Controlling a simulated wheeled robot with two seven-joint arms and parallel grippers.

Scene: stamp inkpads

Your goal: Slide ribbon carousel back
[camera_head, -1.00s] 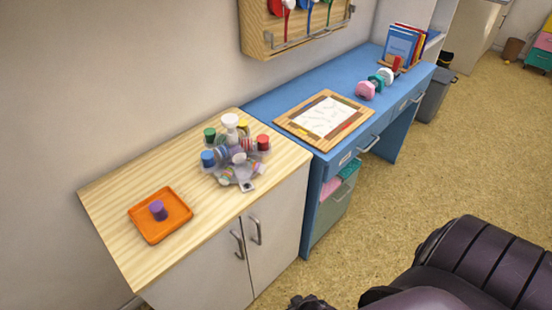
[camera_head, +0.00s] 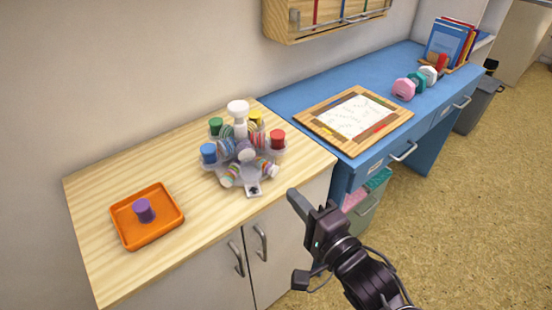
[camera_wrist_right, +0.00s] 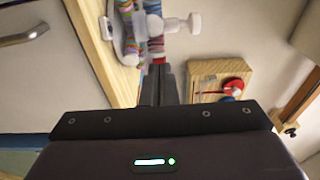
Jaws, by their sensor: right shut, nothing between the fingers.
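The ribbon carousel (camera_head: 243,152) stands on the wooden countertop (camera_head: 90,215), near its right end. It has a white knob on top, several ribbon spools, colored caps around it and a clear base with a small tab at the front. My right gripper (camera_head: 297,203) is in front and to the right of it, apart from it, by the counter's front edge. In the right wrist view, the gripper's fingers (camera_wrist_right: 161,82) are together and empty, pointing toward the carousel (camera_wrist_right: 140,28), which is partly cut off. My left gripper is not in view.
An orange tray (camera_head: 120,228) holding a purple stamp (camera_head: 144,210) sits left of the carousel. A wooden-framed board (camera_head: 322,111) lies on the blue desk (camera_head: 290,98) to the right. A wall rack (camera_head: 280,28) hangs behind. Counter between tray and carousel is clear.

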